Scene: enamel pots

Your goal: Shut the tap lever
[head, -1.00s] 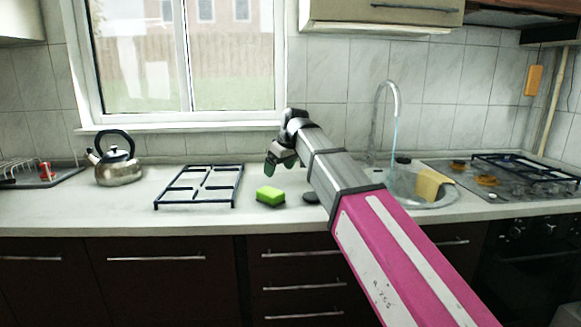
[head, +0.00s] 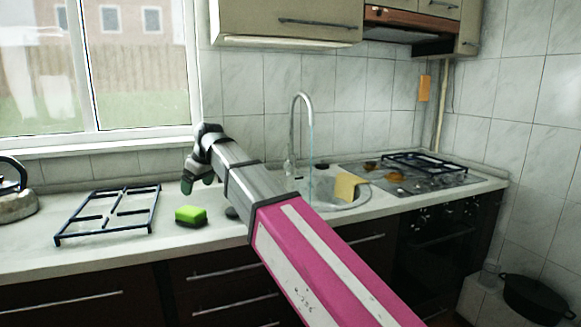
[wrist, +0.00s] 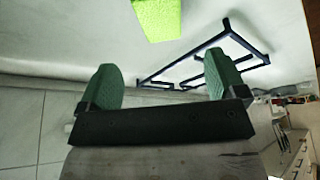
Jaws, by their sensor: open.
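The tap (head: 293,125) is a tall curved silver spout behind the round sink (head: 345,194), in the head view. A thin bluish stream of water (head: 311,150) runs from its end into the sink. A lever near the tap's base (head: 289,166) is too small to make out clearly. My gripper (head: 197,186) is left of the tap, above the counter and apart from the tap. In the wrist view my gripper (wrist: 162,85) has its two green fingertips wide apart with nothing between them. The tap is not in the wrist view.
A green sponge (head: 190,215) lies on the counter below my gripper. A black pan grate (head: 110,213) and kettle (head: 14,190) stand at left. A yellow cloth (head: 349,186) hangs over the sink's edge. The hob (head: 420,172) is at right, with a black pot (head: 535,298) on the low right.

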